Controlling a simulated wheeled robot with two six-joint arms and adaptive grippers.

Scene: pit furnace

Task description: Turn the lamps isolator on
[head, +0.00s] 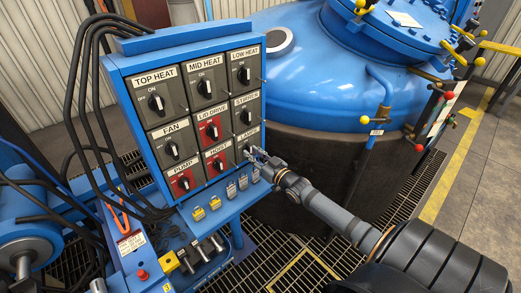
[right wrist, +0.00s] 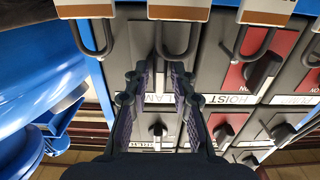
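The lamps isolator is the bottom right switch on the blue panel (head: 115,75), under the white LAMPS label (head: 248,134). My right gripper (head: 256,154) is at this switch and covers much of it in the head view. In the right wrist view, the two fingers of the gripper (right wrist: 160,75) stand apart on either side of the partly hidden LAMPS label (right wrist: 159,98). The lamps knob is not clear there, so I cannot tell its setting or whether the fingers touch it. My left gripper is not in view.
The red hoist switch (head: 217,164) is left of the lamps switch, and the stirrer switch (head: 246,117) is above it. Several padlocks hang along the panel's lower edge; their shackles (right wrist: 175,40) are close to my fingertips. A large blue vessel (head: 315,65) stands behind.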

